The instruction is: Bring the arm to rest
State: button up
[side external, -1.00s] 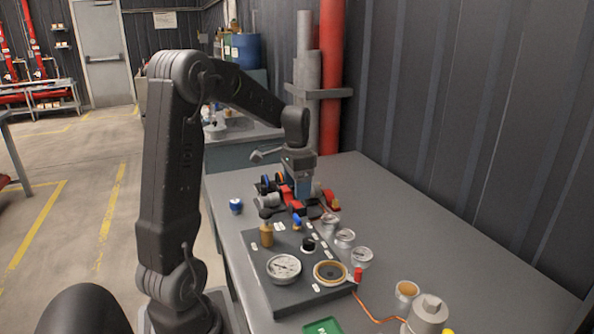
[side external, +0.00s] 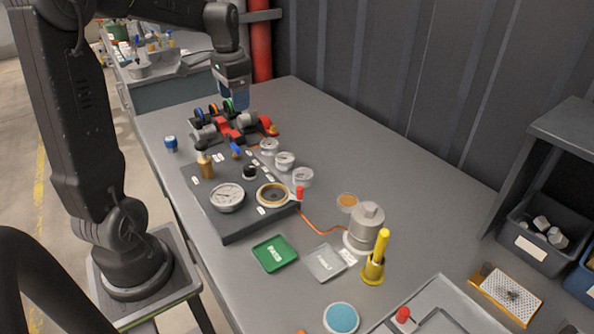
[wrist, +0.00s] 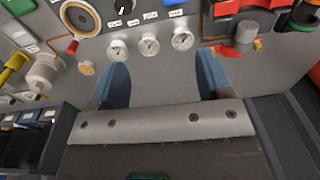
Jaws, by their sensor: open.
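My gripper (side external: 235,98) hangs at the far end of the grey table, pointing down above and behind the red manifold (side external: 230,128). In the wrist view, the two blue fingers of my gripper (wrist: 160,80) stand wide apart with only bare table between them. The gripper is open and empty. In the side view its fingertips are partly hidden behind the manifold's valves. Three small gauges (side external: 285,160) stand on the table just right of the black panel; they also show beyond the fingers in the wrist view (wrist: 150,46).
The black panel (side external: 240,226) carries a large gauge (side external: 226,197) and a round port. A green tray (side external: 274,253), a grey tray (side external: 325,262), a grey pump-like part (side external: 366,228) and a yellow stand (side external: 374,262) are nearer. Bins (side external: 532,245) stand at right. The table's right middle is clear.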

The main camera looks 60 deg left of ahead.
jog(key=s+d+t, duration=0.1)
jog(key=s+d, duration=0.2)
jog(key=d, duration=0.5)
jog(key=s+d+r+t, duration=0.1)
jog(key=s+d, duration=0.3)
jog(key=d, duration=0.4)
jog(key=s+d+t, duration=0.3)
jog(key=s+d, duration=0.1)
jog(key=d, duration=0.4)
jog(key=shift+s+r, duration=0.2)
